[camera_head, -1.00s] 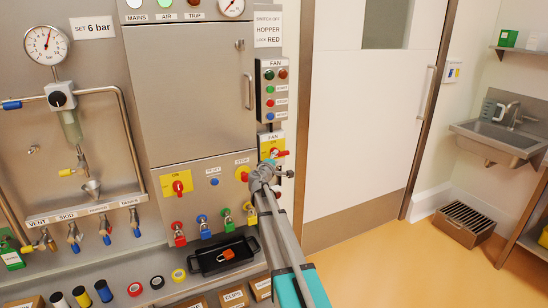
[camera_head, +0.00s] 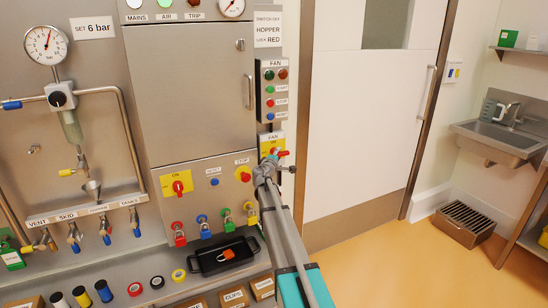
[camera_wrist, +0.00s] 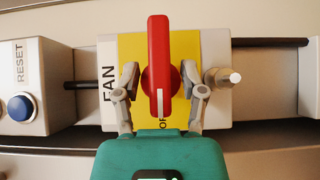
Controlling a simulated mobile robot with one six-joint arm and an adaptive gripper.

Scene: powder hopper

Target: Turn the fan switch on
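The fan switch is a red handle on a yellow plate in the head view (camera_head: 281,153), low on the right edge of the panel under a FAN label. In the wrist view the red handle (camera_wrist: 159,62) stands upright in the picture, its white mark towards the letters OF, which are partly hidden. My gripper (camera_wrist: 162,82) is open, with one finger on each side of the handle and gaps visible between. It also shows just below the switch in the head view (camera_head: 270,164). Whether the fingers overlap the handle in depth is unclear.
A grey post (camera_wrist: 222,78) stands close to the right finger. The FAN lamp and button box (camera_head: 272,90) is above the switch. A box with a blue RESET button (camera_wrist: 20,107) is at left. Another red switch (camera_head: 178,187) and several coloured padlocks sit left. A door (camera_head: 365,110) is right.

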